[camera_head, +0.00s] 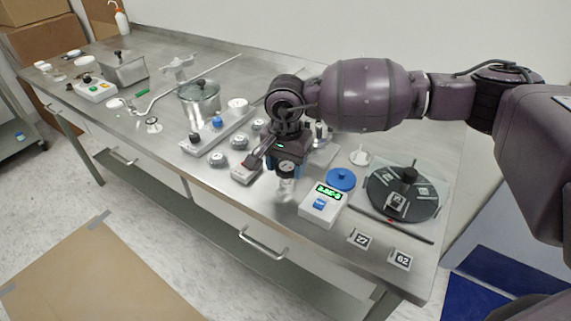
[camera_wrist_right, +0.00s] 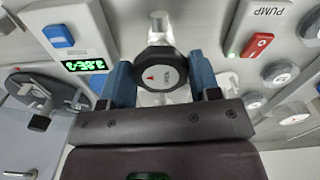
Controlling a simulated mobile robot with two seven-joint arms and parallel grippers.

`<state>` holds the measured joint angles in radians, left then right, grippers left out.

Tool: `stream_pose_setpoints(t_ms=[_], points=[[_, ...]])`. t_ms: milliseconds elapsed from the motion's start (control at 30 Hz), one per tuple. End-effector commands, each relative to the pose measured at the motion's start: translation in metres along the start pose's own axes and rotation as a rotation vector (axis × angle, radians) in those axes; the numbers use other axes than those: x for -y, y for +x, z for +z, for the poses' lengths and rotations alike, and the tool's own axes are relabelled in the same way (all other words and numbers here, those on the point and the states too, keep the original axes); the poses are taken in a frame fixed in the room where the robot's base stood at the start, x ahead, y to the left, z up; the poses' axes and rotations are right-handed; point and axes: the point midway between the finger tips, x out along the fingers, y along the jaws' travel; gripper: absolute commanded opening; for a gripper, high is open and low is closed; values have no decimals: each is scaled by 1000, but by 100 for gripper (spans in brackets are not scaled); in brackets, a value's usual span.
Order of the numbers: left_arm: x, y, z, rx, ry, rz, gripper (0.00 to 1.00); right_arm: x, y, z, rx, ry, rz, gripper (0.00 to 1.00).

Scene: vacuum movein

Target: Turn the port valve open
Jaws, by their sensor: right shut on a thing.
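The port valve has a dark round knob (camera_wrist_right: 161,71) with a red arrow mark and small lettering, set on a clear glass-like body (camera_wrist_right: 160,97). In the head view the knob (camera_head: 287,167) faces the front edge of the bench, with the clear body (camera_head: 286,187) below it. My right gripper (camera_wrist_right: 161,76) has its two blue fingers on either side of the knob and is shut on it. In the head view my right gripper (camera_head: 286,160) comes down over the valve and hides part of it. My left gripper is not in view.
A white box with a green display (camera_head: 322,205) stands right of the valve. A PUMP box with a red switch (camera_wrist_right: 257,45) stands on its other side. A dark round plate (camera_head: 405,192), a lidded pot (camera_head: 199,101) and several grey knobs share the metal bench (camera_head: 215,200).

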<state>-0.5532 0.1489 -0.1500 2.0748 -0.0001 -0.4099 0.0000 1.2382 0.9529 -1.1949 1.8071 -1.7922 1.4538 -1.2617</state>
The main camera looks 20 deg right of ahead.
Motion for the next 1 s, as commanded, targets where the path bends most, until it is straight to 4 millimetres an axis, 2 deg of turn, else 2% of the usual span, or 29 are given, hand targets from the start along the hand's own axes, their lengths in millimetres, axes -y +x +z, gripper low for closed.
stream_pose_setpoints(t_ms=[367, 400, 567, 833, 1000], points=[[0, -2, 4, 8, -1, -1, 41, 0, -1, 0, -2, -4, -2, 33], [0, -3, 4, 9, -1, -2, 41, 0, -1, 0, -2, -3, -2, 60], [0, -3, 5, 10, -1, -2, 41, 0, -1, 0, -1, -3, -2, 82], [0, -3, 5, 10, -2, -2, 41, 0, -1, 0, -1, -3, -1, 82], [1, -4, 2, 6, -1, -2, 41, 0, -15, 0, -2, -2, -3, 82]])
